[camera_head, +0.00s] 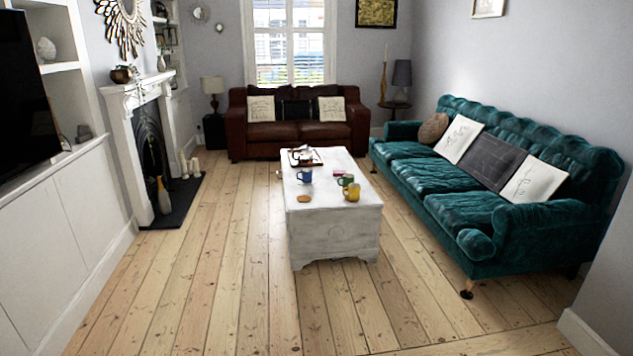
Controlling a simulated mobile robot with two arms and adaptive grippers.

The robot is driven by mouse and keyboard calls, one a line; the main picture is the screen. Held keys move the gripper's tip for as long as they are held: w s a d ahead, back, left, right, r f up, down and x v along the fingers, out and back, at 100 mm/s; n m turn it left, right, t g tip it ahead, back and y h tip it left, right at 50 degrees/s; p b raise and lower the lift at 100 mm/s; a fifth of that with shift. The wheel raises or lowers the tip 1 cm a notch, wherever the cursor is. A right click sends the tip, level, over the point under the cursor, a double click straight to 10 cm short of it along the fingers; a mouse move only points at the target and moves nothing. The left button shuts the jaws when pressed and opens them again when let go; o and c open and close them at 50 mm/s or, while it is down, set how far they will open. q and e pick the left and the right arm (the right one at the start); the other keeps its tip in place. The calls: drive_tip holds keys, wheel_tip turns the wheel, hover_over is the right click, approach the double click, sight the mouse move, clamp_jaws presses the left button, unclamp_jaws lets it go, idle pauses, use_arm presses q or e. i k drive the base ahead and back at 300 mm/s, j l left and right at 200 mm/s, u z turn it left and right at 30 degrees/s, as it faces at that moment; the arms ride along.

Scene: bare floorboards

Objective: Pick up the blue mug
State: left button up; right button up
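The blue mug (305,175) stands upright on the white chest-like coffee table (327,214) in the middle of the room. It is near the left side of the table top, with its handle toward the left. A green mug (345,180) and a yellow mug (352,192) stand to its right and nearer to me. A small round brown item (304,198) lies flat nearer the table's front edge. A tray (303,157) with things on it lies behind the blue mug. Neither of my grippers is in view.
A teal sofa (415,178) stands to the right of the table, and a brown leather sofa (271,131) stands behind it. A fireplace (150,150) is on the left wall. Bare floorboards (215,270) lie clear in front and to the left.

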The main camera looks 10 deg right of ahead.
sight(307, 173)
drive_tip(key=i+j+u, duration=0.1)
drive_tip(key=i+u, duration=0.25)
drive_tip(key=i, duration=0.6)
drive_tip(key=i+u, duration=0.1)
drive_tip(key=i, duration=2.5)
drive_tip(key=i+z, duration=0.15)
drive_tip(key=i, duration=0.45)
drive_tip(key=i+j+z, duration=0.15)
drive_tip(key=i, duration=0.4)
drive_tip(key=i+j+z, duration=0.2)
drive_tip(key=i, duration=0.4)
